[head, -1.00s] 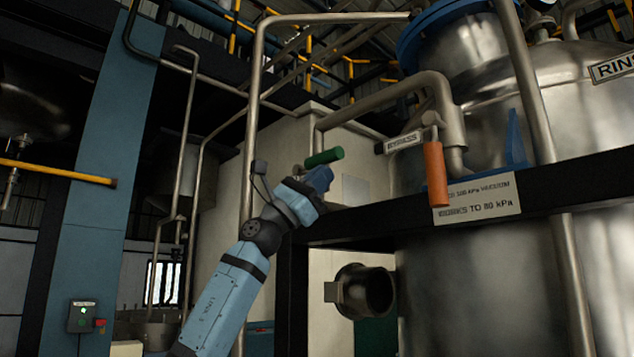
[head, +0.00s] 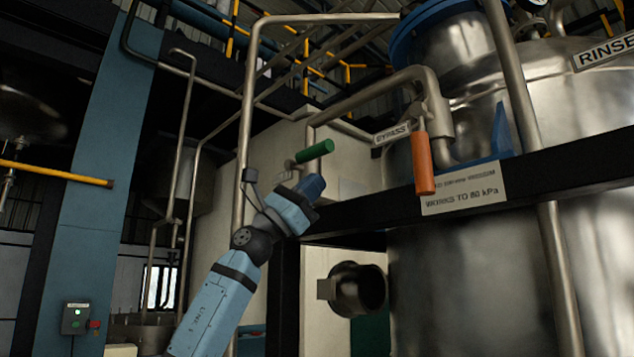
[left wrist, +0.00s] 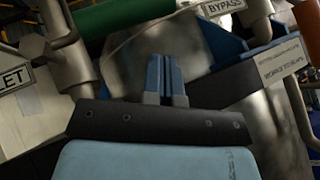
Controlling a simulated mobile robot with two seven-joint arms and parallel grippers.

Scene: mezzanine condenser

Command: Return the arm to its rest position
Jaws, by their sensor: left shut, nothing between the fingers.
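My left arm comes up from the bottom of the head view. Its gripper (head: 312,186) is near the green handle (head: 315,151), just below it in the picture. In the left wrist view the two blue fingers (left wrist: 166,78) are together with nothing between them. The green handle (left wrist: 125,20) crosses the top of that view, apart from the fingertips. My right gripper is not in either view.
An orange handle (head: 423,164) hangs beside the BYPASS label (head: 392,134). A pipe stub (head: 358,289) sticks out below. Vertical pipes stand behind my arm.

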